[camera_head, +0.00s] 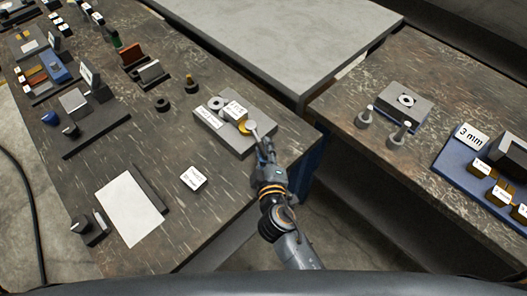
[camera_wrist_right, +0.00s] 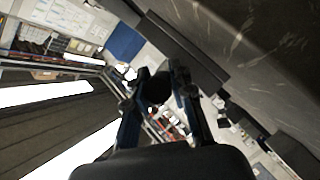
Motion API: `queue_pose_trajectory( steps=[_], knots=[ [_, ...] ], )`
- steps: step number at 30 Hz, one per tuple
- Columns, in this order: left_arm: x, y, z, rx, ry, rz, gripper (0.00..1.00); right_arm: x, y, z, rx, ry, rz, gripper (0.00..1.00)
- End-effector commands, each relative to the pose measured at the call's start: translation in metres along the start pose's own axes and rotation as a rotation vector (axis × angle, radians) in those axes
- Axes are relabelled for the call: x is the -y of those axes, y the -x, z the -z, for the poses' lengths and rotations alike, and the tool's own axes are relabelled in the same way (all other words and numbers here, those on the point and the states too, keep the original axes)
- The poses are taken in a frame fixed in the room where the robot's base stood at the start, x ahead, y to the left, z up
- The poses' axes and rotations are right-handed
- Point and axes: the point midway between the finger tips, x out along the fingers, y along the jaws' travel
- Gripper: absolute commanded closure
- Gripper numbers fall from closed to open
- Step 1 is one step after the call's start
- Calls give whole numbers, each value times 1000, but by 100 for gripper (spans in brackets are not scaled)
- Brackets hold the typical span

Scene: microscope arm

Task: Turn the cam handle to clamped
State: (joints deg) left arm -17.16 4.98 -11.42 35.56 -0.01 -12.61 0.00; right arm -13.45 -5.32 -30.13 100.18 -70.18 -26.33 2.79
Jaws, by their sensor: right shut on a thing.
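The cam fixture is a grey block (camera_head: 228,139) near the right edge of the left bench. It carries white labels, a grey ring (camera_head: 215,103) and a yellow round part (camera_head: 242,127). The cam handle's pale round knob (camera_head: 252,125) stands at the block's right side. My right gripper (camera_head: 259,138) reaches up to it from below and is shut on the handle. In the right wrist view a dark round knob (camera_wrist_right: 158,89) sits between the two fingers. The label text and the handle's exact angle are too small to read. My left gripper is not in view.
A labelled white card (camera_head: 193,178) and a white sheet (camera_head: 129,209) lie on the bench. A gap separates this bench from the right bench, which holds a grey block (camera_head: 404,104) and a blue tray (camera_head: 463,164).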

Motion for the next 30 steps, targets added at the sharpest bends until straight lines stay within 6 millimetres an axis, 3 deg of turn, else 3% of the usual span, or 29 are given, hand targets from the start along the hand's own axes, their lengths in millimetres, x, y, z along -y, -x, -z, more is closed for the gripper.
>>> queue_pose_trajectory(
  steps=[14,15,18,26,30],
  knots=[
    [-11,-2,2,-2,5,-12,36,2,0,1,5,-5,-1,100],
    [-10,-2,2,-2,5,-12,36,2,0,1,4,-5,-1,69],
    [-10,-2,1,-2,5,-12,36,1,0,1,5,-5,-1,54],
    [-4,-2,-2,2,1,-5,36,0,0,1,5,-4,-3,54],
    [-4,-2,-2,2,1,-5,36,2,10,0,6,-5,-1,54]
  ],
)
